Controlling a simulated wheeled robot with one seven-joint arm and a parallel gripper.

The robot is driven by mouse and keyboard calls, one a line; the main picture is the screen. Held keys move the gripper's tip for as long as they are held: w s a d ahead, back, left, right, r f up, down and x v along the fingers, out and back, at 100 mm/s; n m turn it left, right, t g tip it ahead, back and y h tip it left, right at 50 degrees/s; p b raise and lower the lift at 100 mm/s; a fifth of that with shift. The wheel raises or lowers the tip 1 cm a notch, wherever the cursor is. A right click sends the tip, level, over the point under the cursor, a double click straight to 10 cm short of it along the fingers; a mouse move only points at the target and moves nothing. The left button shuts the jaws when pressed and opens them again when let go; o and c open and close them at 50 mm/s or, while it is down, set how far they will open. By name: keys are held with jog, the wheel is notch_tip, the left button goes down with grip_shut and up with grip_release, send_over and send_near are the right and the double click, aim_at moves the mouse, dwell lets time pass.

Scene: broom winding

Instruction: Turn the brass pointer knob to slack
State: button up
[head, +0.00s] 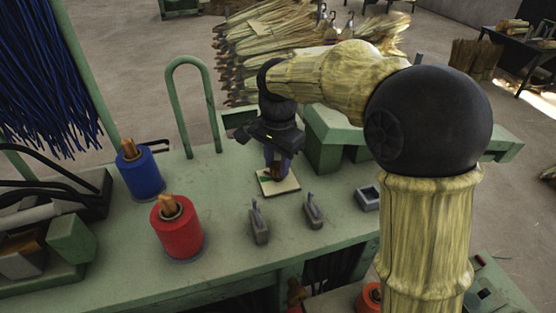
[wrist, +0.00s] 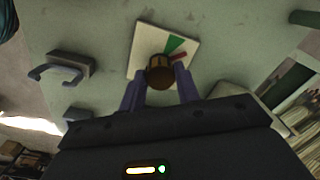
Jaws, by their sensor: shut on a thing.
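The brass pointer knob (wrist: 160,72) stands on a square cream plate (wrist: 147,42) that carries a green wedge and a small red mark. The plate also shows on the green bench in the head view (head: 283,187). My gripper (wrist: 160,84) is over the plate, with its two purple fingers closed on opposite sides of the knob. In the head view my gripper (head: 276,165) points down at the plate and hides most of the knob. The green wedge lies just beyond the knob in the wrist view. I cannot tell exactly where the pointer aims.
A red spool (head: 178,232) and a blue spool (head: 140,172) stand left of the plate. Two small grey levers, one of them here (head: 259,222), stand in front of it. A green hoop (head: 192,105) rises behind left. Bench space between spools and plate is clear.

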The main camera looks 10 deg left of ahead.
jog(key=n+p, duration=0.1)
jog(key=n, duration=0.2)
jog(key=shift+r+n, duration=0.1)
jog(key=shift+n, duration=0.3)
jog(key=n+p, duration=0.1)
jog(key=n, duration=0.2)
jog(key=shift+w+n, duration=0.1)
jog(key=shift+n, duration=0.2)
jog(key=n+p, duration=0.1)
jog(key=n, duration=0.2)
jog(key=shift+n, duration=0.4)
jog(key=n+p, duration=0.1)
jog(key=n, duration=0.3)
jog(key=shift+d, duration=0.1)
jog(key=n+p, duration=0.2)
jog(key=n, duration=0.4)
jog(key=shift+w+r+n+p, duration=0.1)
jog(key=shift+n+p, duration=0.25)
jog(key=shift+n, duration=0.05)
jog(key=n+p, duration=0.2)
jog(key=n, duration=0.4)
